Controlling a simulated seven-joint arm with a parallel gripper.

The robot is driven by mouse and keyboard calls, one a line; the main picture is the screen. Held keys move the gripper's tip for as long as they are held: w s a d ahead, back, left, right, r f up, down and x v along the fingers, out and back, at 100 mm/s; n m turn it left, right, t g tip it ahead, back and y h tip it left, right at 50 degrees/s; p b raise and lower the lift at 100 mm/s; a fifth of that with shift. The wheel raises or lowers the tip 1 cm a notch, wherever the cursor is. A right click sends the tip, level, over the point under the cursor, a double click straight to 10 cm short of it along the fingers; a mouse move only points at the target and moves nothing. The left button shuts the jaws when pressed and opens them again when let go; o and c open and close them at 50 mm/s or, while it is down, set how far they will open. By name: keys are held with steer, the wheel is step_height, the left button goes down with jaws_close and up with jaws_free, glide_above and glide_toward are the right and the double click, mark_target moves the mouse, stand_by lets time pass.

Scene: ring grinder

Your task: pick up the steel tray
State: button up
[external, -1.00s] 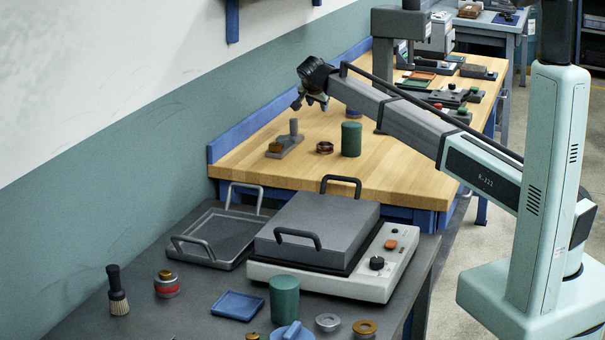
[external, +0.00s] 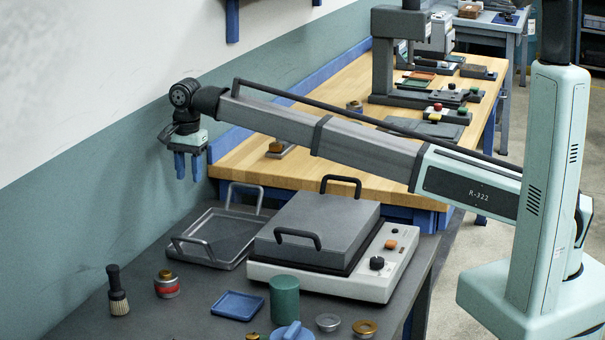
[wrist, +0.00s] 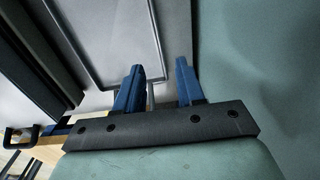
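The steel tray (external: 222,234) is a shallow grey rectangular tray with a raised loop handle at each of two opposite ends. It lies on the dark table against the wall side, left of the grey block. My gripper (external: 189,180) hangs in the air over the tray's wall side, blue fingers pointing down. In the wrist view my gripper (wrist: 157,72) shows its two fingers apart with a gap between them, holding nothing. The tray (wrist: 110,42) fills the upper middle there, and a thin grey bar shows between the fingers, likely a tray handle.
A white machine (external: 322,280) carries a grey block (external: 318,228) with black handles, right of the tray. A brush (external: 118,292), a red-banded jar (external: 166,284), a small blue tray (external: 237,306) and a green cylinder (external: 284,297) stand in front. The wall is close on the left.

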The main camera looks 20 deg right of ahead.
mark_target(190, 227)
steer(key=f, duration=0.4)
steer(key=s+f, duration=0.1)
steer(key=f, duration=0.4)
steer(key=a+f, duration=0.1)
steer(key=f, duration=0.3)
steer(key=shift+s+a+f, duration=0.1)
steer(key=shift+s+f, duration=0.05)
steer(key=shift+f, duration=0.25)
steer(key=shift+c, duration=0.4)
jaws_close()
steer(key=shift+r, duration=0.1)
stand_by(0.6)
